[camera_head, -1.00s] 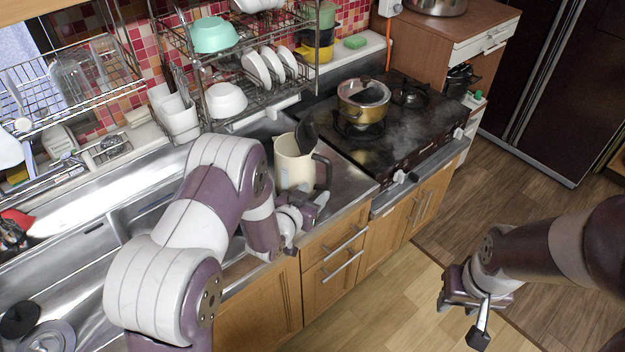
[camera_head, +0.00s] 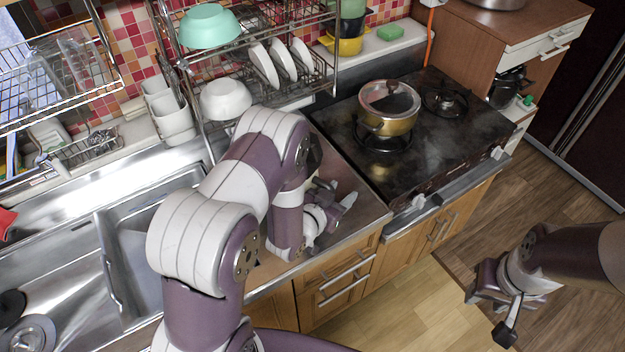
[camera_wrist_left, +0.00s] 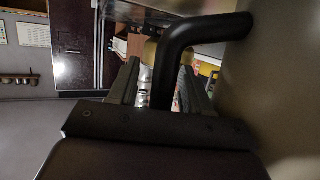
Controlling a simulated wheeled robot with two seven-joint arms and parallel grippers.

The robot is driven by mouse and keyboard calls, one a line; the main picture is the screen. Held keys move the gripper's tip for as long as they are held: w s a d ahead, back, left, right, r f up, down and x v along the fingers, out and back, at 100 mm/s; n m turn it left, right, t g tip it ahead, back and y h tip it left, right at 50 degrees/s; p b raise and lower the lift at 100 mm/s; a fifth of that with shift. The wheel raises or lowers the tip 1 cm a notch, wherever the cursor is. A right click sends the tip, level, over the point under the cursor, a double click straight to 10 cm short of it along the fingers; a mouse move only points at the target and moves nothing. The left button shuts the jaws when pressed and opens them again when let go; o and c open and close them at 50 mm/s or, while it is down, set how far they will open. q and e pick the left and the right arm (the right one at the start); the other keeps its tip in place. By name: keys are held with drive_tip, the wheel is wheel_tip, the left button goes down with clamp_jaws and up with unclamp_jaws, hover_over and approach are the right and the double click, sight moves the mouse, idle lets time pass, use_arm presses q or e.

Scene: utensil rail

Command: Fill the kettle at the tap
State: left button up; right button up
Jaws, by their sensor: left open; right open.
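The kettle is hidden behind my left arm in the head view. In the left wrist view its black handle (camera_wrist_left: 178,60) bends down between my fingers, and a plain greyish wall at the right looks like its body (camera_wrist_left: 275,75). My left gripper (camera_head: 334,198) is open at the counter right of the sink, its fingers on either side of the handle; it also shows in the left wrist view (camera_wrist_left: 160,85). I cannot tell whether they touch it. My right gripper (camera_head: 487,312) is open and empty over the floor. The tap is not visible.
The steel sink (camera_head: 103,255) lies left of my left arm. A gold pot (camera_head: 388,122) stands on the black stove (camera_head: 440,145). A wire dish rack (camera_head: 330,75) with bowls and plates stands behind the counter. Wooden cabinets (camera_head: 330,285) are below.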

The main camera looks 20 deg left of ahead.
use_arm(q)
drive_tip(key=shift+v, duration=1.25)
drive_tip(key=shift+c, duration=0.7)
drive_tip(key=shift+s+r, duration=0.15)
drive_tip(key=shift+r, duration=0.05)
drive_tip(key=c, duration=0.5)
drive_tip(key=shift+w+f, duration=0.15)
drive_tip(key=shift+w, duration=0.05)
clamp_jaws()
drive_tip(key=shift+w+d+f, duration=0.15)
drive_tip(key=shift+w+d, duration=0.05)
drive_tip(key=shift+w, duration=0.15)
use_arm(e)
drive_tip(key=shift+s+a+r, duration=0.1)
drive_tip(key=shift+s+r, duration=0.05)
drive_tip(key=shift+s, duration=0.3)
drive_tip(key=shift+s+a+r, duration=0.1)
drive_tip(key=shift+s+r, duration=0.05)
drive_tip(key=shift+s, duration=0.25)
